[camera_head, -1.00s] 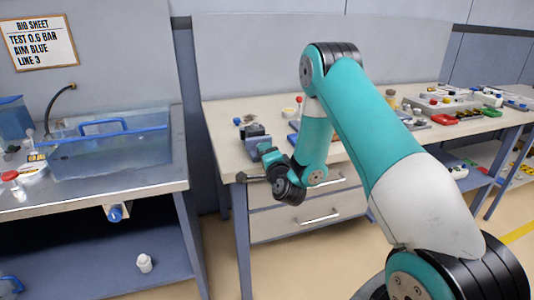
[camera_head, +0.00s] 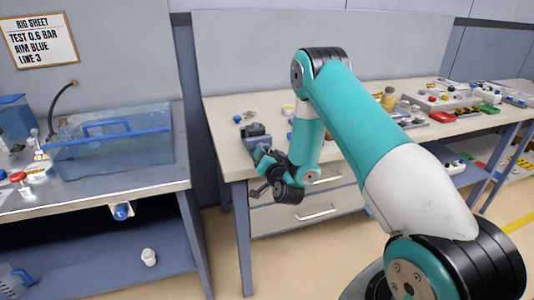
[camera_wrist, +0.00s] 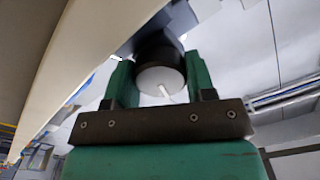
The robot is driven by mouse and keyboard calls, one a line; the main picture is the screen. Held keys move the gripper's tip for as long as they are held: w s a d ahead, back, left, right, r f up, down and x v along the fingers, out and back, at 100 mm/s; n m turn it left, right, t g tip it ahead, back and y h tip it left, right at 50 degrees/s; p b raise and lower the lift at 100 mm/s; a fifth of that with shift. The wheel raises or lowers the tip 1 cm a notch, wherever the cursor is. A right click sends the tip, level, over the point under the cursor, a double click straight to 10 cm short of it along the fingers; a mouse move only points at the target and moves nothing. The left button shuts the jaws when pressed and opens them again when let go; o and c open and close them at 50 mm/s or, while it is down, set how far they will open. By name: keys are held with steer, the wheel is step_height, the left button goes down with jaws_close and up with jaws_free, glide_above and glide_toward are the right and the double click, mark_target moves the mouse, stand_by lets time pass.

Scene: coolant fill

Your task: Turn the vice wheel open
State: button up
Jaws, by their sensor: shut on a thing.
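The vice (camera_head: 255,135) is a dark grey and blue block at the front left corner of the workbench in the head view. Its wheel is hidden there by my gripper (camera_head: 264,158), which is at the bench's front edge, just below the vice jaws. In the wrist view, the wheel (camera_wrist: 160,82) shows as a round pale face with a black body behind it. The two green fingers of my gripper (camera_wrist: 159,84) stand on either side of it and are shut on it. The dark vice body lies just beyond.
The workbench (camera_head: 225,158) has drawers below and several small parts along its top. A second bench on the left carries a clear water tank (camera_head: 110,150) with a blue handle. A blue knob (camera_head: 122,211) sits under that bench's edge. A gap separates the benches.

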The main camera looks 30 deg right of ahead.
steer(key=shift+s+f+n, duration=0.1)
steer(key=shift+f+n, duration=0.05)
steer(key=shift+n, duration=0.25)
steer(key=o, duration=0.9)
steer(key=shift+o, duration=0.2)
